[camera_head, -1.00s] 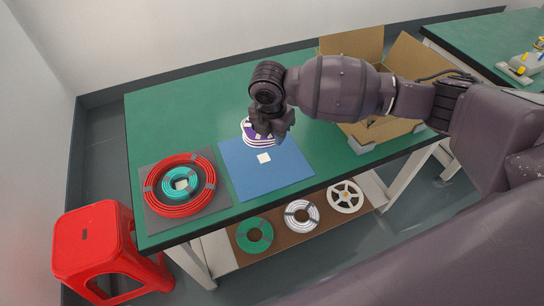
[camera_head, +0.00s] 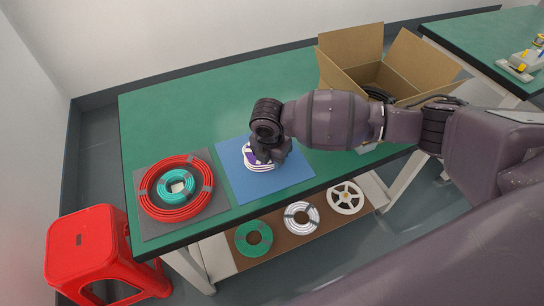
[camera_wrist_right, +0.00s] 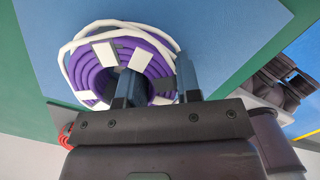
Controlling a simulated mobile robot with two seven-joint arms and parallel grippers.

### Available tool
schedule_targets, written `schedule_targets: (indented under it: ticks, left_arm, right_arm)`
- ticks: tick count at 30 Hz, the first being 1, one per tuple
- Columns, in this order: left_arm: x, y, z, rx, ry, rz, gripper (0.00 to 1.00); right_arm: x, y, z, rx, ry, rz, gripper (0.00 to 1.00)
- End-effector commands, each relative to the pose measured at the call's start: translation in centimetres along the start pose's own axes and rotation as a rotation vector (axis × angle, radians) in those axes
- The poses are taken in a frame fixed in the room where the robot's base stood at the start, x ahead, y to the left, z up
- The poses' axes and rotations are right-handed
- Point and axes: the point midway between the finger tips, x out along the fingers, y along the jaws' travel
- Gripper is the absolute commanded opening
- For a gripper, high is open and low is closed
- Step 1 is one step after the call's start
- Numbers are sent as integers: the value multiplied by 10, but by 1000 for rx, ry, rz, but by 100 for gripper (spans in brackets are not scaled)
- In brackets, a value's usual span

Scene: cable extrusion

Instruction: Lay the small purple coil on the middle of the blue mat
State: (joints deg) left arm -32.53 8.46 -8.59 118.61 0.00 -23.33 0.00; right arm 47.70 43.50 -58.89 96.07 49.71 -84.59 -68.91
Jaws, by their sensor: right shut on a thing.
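The small purple coil (camera_head: 251,157), with white bands, is at the blue mat (camera_head: 284,184), over its middle to upper part in the head view. In the right wrist view the coil (camera_wrist_right: 93,66) lies flat against the blue mat (camera_wrist_right: 220,30). My right gripper (camera_head: 268,156) is shut on the coil's ring, with one finger inside the hole and one outside, as the right wrist view shows (camera_wrist_right: 158,85). Whether the coil touches the mat is hard to tell. The gripper hides part of the coil. My left gripper is not in view.
A grey mat (camera_head: 150,230) with a red coil (camera_head: 176,212) around a teal coil (camera_head: 163,186) lies left of the blue mat. An open cardboard box (camera_head: 345,84) stands at the back right. A red stool (camera_head: 85,235) stands at the left. The green table's (camera_head: 190,110) back left is clear.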

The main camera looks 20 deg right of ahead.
Motion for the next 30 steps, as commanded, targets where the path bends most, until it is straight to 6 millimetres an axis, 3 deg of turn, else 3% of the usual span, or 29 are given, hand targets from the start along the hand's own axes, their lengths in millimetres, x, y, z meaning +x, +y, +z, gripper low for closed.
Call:
schedule_targets:
  ticks: [6,7,11,22,30]
  left_arm:
    - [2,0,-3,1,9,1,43]
    - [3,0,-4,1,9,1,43]
    - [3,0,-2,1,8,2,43]
    - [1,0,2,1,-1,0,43]
    - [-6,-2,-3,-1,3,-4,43]
  right_arm:
    - [2,0,0,1,0,1,5]
    - [2,0,0,0,0,1,36]
    - [2,0,0,0,0,1,56]
    - [-4,0,0,0,-1,2,57]
    - [-48,2,1,0,-4,8,57]
